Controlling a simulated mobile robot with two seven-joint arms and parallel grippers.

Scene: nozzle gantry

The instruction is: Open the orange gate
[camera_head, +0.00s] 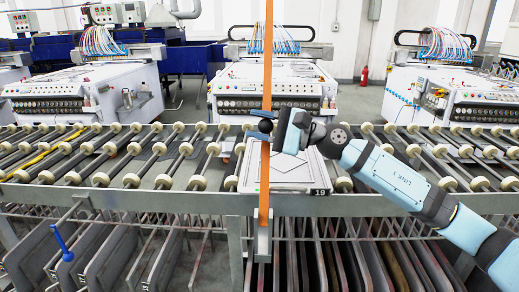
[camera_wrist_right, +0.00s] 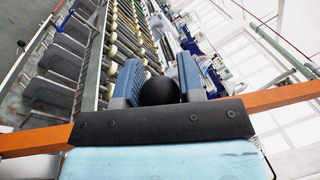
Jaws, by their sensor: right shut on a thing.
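The orange gate (camera_head: 265,185) is a narrow orange bar standing upright at the front edge of the roller conveyor, in the middle of the head view. It also crosses the right wrist view (camera_wrist_right: 285,96) behind my gripper. A black ball knob (camera_head: 265,126) sits on the bar. My right gripper (camera_head: 270,127) is at the knob, reaching in from the right. In the right wrist view its two blue fingers (camera_wrist_right: 160,88) are closed on either side of the black ball (camera_wrist_right: 159,92). The fingers hide part of the knob. My left gripper is not in view.
The roller conveyor (camera_head: 110,165) runs across the picture. A pale panel marked 19 (camera_head: 290,176) lies on it behind the bar. A blue lever (camera_head: 62,242) is at lower left. White machines (camera_head: 272,90) stand behind. Dark plates hang below the conveyor.

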